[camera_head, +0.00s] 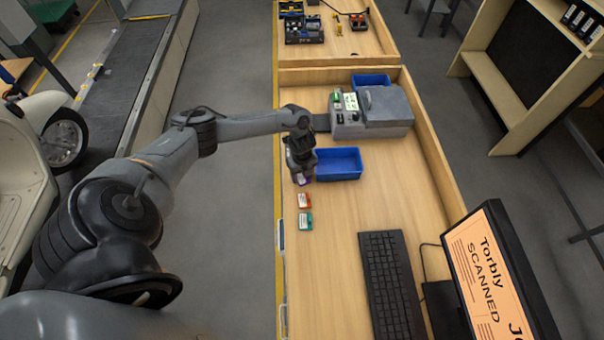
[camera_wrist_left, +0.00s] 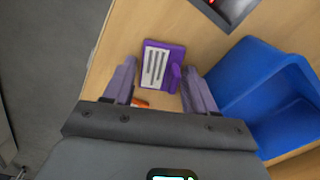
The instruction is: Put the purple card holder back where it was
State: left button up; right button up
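The purple card holder (camera_wrist_left: 176,54), with a white card face and a raised tab, lies on the wooden table in the left wrist view. In the head view only a sliver of it (camera_head: 303,181) shows under my left gripper (camera_head: 302,172). In the left wrist view my left gripper (camera_wrist_left: 159,66) has its fingers spread on either side of the purple holder, with gaps visible. It is open and holds nothing. An orange card holder (camera_head: 304,200) and a teal-green one (camera_head: 305,220) lie in a row nearer the front. My right gripper is not in view.
A blue tray (camera_head: 338,164) stands just right of the gripper. Behind it are a grey machine (camera_head: 386,109) and another blue bin (camera_head: 371,80). A keyboard (camera_head: 392,287) and a monitor (camera_head: 497,270) are at the front right. The table middle is clear.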

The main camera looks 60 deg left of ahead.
aim_at(302, 177)
pick_arm(q)
jog(key=shift+r, duration=0.1)
